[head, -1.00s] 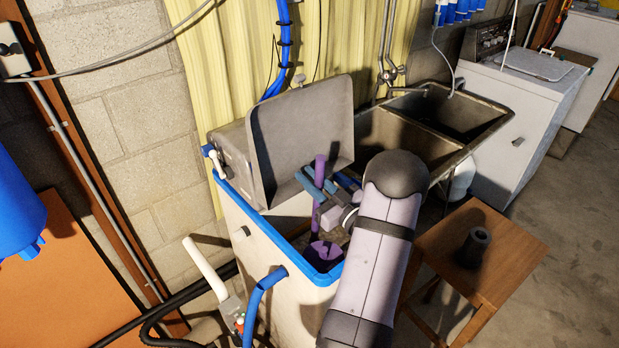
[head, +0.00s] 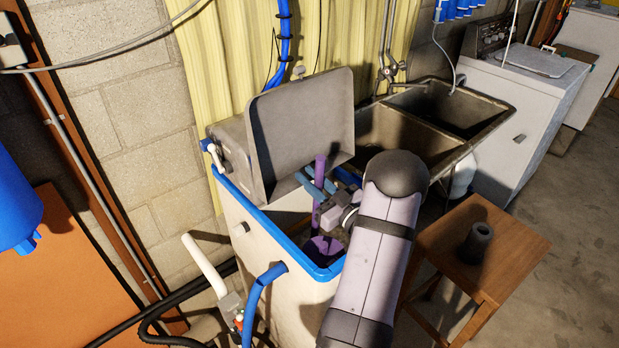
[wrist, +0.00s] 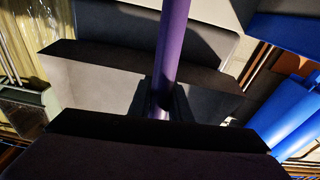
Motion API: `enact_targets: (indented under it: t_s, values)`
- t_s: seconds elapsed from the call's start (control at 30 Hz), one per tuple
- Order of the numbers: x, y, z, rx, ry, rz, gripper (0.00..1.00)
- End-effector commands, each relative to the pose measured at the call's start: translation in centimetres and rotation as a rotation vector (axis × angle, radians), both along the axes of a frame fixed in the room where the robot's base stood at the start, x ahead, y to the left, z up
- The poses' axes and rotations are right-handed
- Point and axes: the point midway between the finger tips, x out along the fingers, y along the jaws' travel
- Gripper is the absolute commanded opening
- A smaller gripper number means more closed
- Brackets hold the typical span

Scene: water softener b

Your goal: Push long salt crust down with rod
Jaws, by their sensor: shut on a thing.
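The purple rod (head: 319,175) stands roughly upright in the open top of the white softener cabinet (head: 270,272). My gripper (head: 318,188) is shut on the rod, above the blue-rimmed opening. In the wrist view the rod (wrist: 169,55) passes between the jaws (wrist: 162,100). A wider purple piece (head: 323,246) shows at the rod's lower end, inside the opening. I cannot make out the long salt crust; the inside of the cabinet is dark and partly behind my arm.
The grey lid (head: 300,120) stands raised behind the opening. A blue hose (head: 262,290) and white pipe (head: 203,265) are at the cabinet's front. A sink (head: 400,125) is behind right. A wooden stool (head: 500,262) with a dark cylinder (head: 477,243) stands at the right.

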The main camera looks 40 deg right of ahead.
Motion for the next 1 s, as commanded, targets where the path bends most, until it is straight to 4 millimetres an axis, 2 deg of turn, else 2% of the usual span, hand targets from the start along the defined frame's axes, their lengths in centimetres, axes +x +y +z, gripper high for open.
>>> enact_targets:
  t_s: [0.23,0.47,1.0]
  values:
    - [0.0,0.0,-1.2,0.000,0.001,0.000,0.00]
    - [0.0,0.0,-0.8,0.000,0.000,0.000,0.00]
    - [0.0,0.0,6.2,-0.001,-0.001,0.000,0.00]
